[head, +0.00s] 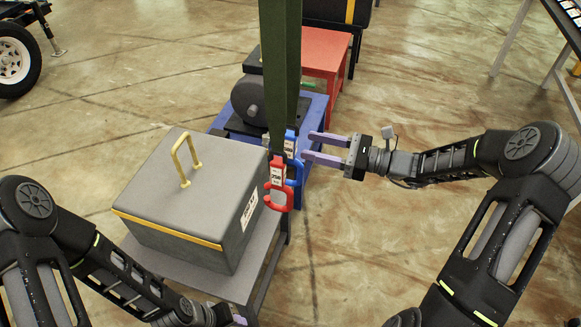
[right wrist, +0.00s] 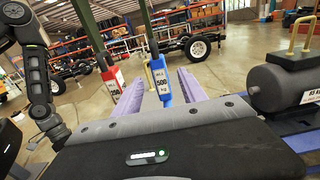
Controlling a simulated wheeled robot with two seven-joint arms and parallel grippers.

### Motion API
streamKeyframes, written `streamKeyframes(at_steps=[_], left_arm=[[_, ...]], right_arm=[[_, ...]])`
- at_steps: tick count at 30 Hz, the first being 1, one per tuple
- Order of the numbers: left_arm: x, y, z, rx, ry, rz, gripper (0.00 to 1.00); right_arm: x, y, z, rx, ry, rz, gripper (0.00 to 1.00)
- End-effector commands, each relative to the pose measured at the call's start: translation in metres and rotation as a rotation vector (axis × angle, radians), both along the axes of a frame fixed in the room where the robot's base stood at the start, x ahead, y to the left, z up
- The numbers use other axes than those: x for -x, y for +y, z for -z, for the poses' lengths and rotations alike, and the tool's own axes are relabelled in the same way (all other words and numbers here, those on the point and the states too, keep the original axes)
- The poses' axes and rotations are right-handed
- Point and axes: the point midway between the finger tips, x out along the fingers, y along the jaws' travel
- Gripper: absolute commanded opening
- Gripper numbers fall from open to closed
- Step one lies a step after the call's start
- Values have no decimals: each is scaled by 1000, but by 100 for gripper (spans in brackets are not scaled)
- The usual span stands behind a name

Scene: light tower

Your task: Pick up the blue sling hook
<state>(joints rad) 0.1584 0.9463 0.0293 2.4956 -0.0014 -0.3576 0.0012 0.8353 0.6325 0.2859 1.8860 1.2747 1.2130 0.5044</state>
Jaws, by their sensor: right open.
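The blue sling hook (head: 290,147) hangs at the end of a dark green strap (head: 279,70), beside a red hook (head: 277,180) that hangs slightly nearer. In the right wrist view the blue hook (right wrist: 160,82) carries a "500 kg" label and appears between the two purple fingers. My right gripper (head: 309,146) is open, just right of the blue hook, its fingertips pointing at it. I cannot tell whether they touch it. The red hook also shows in the right wrist view (right wrist: 113,78), left of the fingers. My left gripper (head: 237,316) is partly cut off at the bottom edge.
A grey box (head: 188,195) with a yellow handle stands on a grey table left of the hooks. A dark cylindrical weight (head: 250,103) rests on a blue table (head: 317,112) behind them. A red table (head: 325,50) stands farther back. The floor to the right is mostly clear.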

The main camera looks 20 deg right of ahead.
Motion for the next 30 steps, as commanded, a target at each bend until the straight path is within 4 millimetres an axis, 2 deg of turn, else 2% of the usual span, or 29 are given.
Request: streamKeyframes(at_steps=[4,14,24,30], left_arm=[[0,0,-2,0,0,0,36],[0,0,-3,0,0,0,36],[0,0,-13,0,0,0,36],[0,0,-13,0,1,0,36]], right_arm=[[-7,11,0,1,0,-1,49],[-8,14,-1,1,-1,-1,49],[-31,50,-2,1,-1,-2,49],[-35,56,-1,2,-1,-1,49]])
